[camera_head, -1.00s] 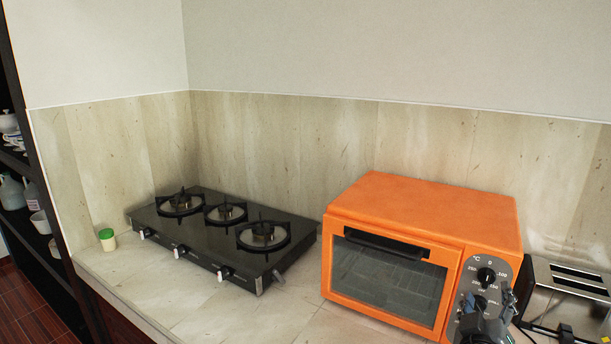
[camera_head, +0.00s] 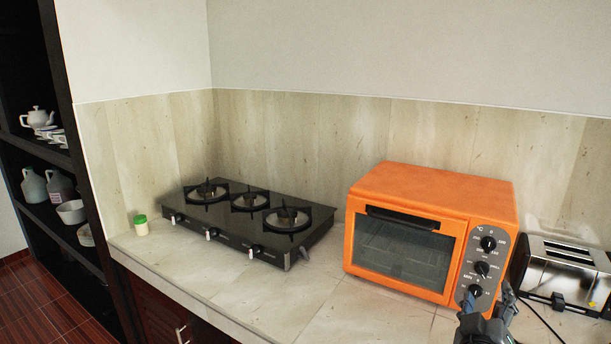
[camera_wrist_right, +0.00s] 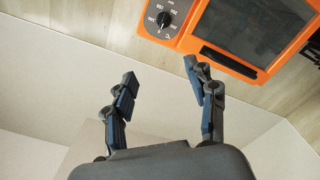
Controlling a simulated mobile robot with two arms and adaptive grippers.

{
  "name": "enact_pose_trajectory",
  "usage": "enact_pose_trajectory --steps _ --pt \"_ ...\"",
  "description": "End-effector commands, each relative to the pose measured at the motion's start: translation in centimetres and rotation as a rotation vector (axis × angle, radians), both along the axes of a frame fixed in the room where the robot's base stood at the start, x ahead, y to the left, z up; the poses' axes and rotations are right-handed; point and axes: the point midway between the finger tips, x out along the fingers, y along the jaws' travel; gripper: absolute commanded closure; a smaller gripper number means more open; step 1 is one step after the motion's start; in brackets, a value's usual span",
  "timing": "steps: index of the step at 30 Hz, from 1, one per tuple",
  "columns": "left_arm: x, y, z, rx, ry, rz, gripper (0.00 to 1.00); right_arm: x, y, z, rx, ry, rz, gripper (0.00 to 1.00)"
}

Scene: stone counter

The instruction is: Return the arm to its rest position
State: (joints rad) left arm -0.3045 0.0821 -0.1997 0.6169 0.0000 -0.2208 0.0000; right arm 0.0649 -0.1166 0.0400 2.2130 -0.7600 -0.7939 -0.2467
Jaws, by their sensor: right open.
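My right gripper (camera_head: 488,306) is at the lower right of the head view, in front of the lower control panel of the orange toaster oven (camera_head: 432,196). In the right wrist view the gripper (camera_wrist_right: 160,85) has its two fingers spread apart with nothing between them. The oven (camera_wrist_right: 248,35) shows beyond the fingers there, at the upper right, with its door closed. My left gripper does not show in any view.
A black three-burner stove (camera_head: 250,222) stands left of the oven. A toaster (camera_head: 566,275) with a cable stands right of it. A green-lidded jar (camera_head: 141,226) is at the counter's left end. Dark shelves (camera_head: 50,150) hold crockery. The front counter (camera_head: 350,318) is clear.

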Motion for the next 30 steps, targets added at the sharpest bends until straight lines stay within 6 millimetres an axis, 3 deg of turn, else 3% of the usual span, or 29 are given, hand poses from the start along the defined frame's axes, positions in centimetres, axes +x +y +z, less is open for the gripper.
enact_pose_trajectory --steps 8,17,20,24,30 --pt "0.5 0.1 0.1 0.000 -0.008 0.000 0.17 -1.6 0.7 -4.5 0.107 0.100 0.030 0.44" --pt "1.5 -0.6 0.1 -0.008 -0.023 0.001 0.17 -5.8 2.9 -12.3 0.300 0.305 0.079 0.44" --pt "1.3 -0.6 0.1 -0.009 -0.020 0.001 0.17 -8.3 4.2 -15.5 0.385 0.408 0.097 0.44" --pt "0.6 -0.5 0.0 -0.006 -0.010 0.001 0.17 -13.3 6.6 -20.4 0.518 0.593 0.122 0.44" --pt "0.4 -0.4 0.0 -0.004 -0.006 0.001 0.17 -20.9 10.0 -25.0 0.676 0.848 0.143 0.44"
